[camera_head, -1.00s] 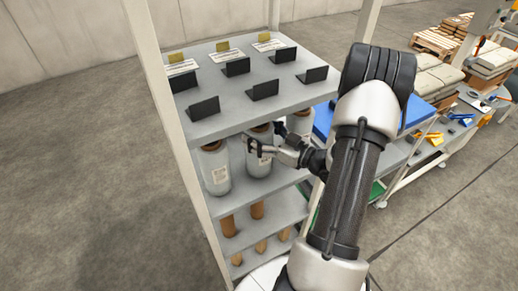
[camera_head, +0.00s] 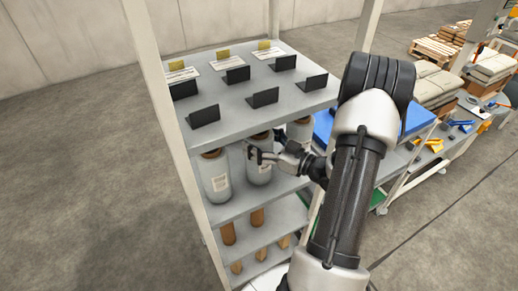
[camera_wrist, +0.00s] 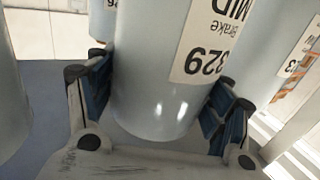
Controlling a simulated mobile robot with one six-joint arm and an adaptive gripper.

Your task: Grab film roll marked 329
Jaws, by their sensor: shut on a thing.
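The film roll marked 329 (camera_wrist: 158,75) fills the middle of the wrist view, pale and cylindrical, with a white label reading 329. My gripper (camera_wrist: 160,105) is shut on it, with a blue-padded finger at each side. In the head view the same film roll (camera_head: 259,172) stands upright in the middle of the shelf level below the top one, and my gripper (camera_head: 258,155) reaches it from the right. The roll's upper end is outside the wrist view. I cannot tell whether its base touches the shelf.
Another film roll (camera_head: 214,177) stands to the left and one (camera_head: 299,130) to the right, both close by. The top shelf (camera_head: 222,97), with black holders, lies just above. A white rack post (camera_head: 180,130) stands at the left.

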